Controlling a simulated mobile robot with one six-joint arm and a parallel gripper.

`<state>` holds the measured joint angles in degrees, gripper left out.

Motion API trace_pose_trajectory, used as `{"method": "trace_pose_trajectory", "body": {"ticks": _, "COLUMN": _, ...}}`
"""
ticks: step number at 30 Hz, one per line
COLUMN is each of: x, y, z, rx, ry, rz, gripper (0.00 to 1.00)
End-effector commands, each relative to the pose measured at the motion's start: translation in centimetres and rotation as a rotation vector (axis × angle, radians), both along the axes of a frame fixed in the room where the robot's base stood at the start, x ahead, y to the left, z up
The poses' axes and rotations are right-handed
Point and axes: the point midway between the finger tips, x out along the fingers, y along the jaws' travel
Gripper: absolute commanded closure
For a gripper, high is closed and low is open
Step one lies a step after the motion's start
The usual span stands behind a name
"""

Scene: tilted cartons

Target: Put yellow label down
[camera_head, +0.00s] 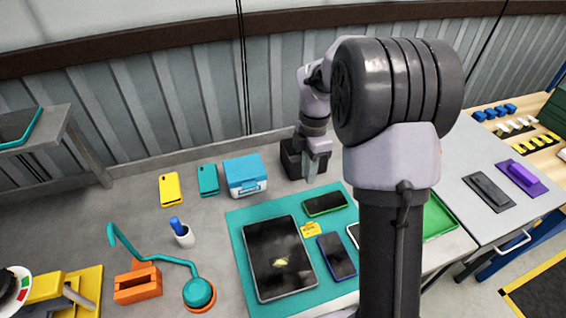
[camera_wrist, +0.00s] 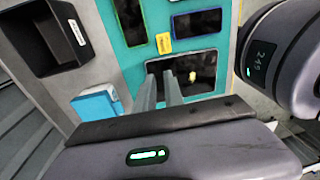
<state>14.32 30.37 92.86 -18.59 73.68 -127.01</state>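A small yellow label (camera_head: 311,228) lies on the teal mat (camera_head: 240,237), between a large dark tablet (camera_head: 277,255) and the phones. It also shows in the wrist view (camera_wrist: 163,42), flat and beside the tablet's edge. A second small yellow patch (camera_head: 281,262) shows on the tablet's screen; I cannot tell whether it is a label or a reflection. My gripper (camera_head: 311,180) is above the bench, behind the mat and beside a black bin. In the wrist view its two fingers (camera_wrist: 158,73) stand apart with nothing seen between them.
A green-edged phone (camera_head: 324,203) and a blue-edged phone (camera_head: 337,256) lie on the mat. The black bin (camera_head: 291,160) and a blue-and-white box (camera_head: 245,175) stand behind it.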

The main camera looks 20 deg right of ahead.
Motion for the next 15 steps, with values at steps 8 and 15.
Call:
{"method": "trace_pose_trajectory", "body": {"ticks": 8, "x": 0.7, "y": -2.0, "z": -6.1, "rx": 0.036, "ry": 0.062, "rz": 0.241, "gripper": 0.87}}
{"method": "trace_pose_trajectory", "body": {"ticks": 15, "x": -0.5, "y": -1.5, "z": -13.2, "rx": 0.035, "ry": 0.06, "rz": 0.238, "gripper": 0.87}}
